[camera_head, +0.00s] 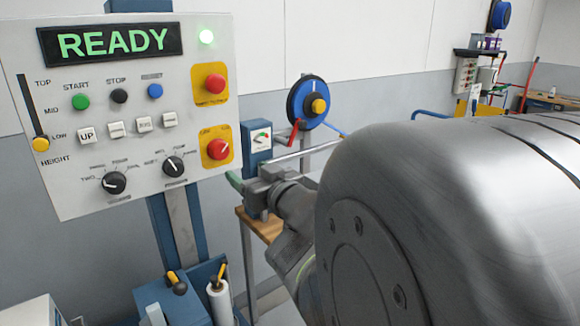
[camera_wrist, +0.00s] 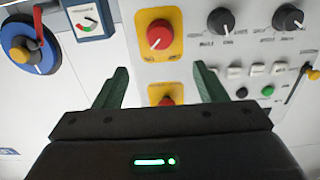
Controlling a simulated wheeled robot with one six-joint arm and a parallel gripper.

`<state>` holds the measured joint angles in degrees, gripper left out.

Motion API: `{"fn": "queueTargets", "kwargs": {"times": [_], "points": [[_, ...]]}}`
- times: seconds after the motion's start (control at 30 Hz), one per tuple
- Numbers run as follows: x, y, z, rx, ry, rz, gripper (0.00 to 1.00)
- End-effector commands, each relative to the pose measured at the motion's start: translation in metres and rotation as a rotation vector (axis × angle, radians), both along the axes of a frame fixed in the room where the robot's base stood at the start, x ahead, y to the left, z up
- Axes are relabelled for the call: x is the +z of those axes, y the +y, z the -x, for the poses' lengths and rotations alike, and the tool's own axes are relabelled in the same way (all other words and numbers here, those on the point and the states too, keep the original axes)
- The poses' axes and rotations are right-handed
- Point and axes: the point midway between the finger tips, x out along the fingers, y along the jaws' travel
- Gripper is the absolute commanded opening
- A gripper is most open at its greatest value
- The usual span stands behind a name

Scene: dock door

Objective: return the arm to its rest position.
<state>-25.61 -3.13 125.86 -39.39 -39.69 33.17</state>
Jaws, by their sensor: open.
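My arm reaches from the right of the head view toward the control panel. My gripper (camera_head: 238,181) is near the lower right of the panel, small and partly seen there. In the wrist view my gripper (camera_wrist: 160,82) has its two green fingers spread wide apart with nothing between them but the panel behind. The control panel (camera_head: 140,140) shows a lit green READY sign and a green lamp. In the wrist view the panel (camera_wrist: 190,55) appears upside down, with a red button on a yellow plate partly hidden by my gripper. I cannot tell any contact with the panel.
A blue reel (camera_head: 307,102) and a gauge box (camera_head: 259,138) stand right of the panel, close behind my gripper. A wooden bench top (camera_head: 262,226) lies below. A blue post (camera_head: 178,228) holds the panel. A wall shelf (camera_head: 480,53) is far right.

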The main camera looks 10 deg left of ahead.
Motion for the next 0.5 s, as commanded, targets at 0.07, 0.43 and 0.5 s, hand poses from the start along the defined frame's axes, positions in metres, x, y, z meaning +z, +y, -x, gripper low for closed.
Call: {"fn": "queueTargets", "kwargs": {"times": [0.07,0.43,0.5], "points": [[0.0,-0.0014,0.0011,0.0,0.0,0.0,0.65],[-0.0003,0.0011,-0.0008,0.001,0.0,0.0,0.65],[-0.0006,0.005,-0.0042,0.001,0.002,-0.001,0.65]]}}
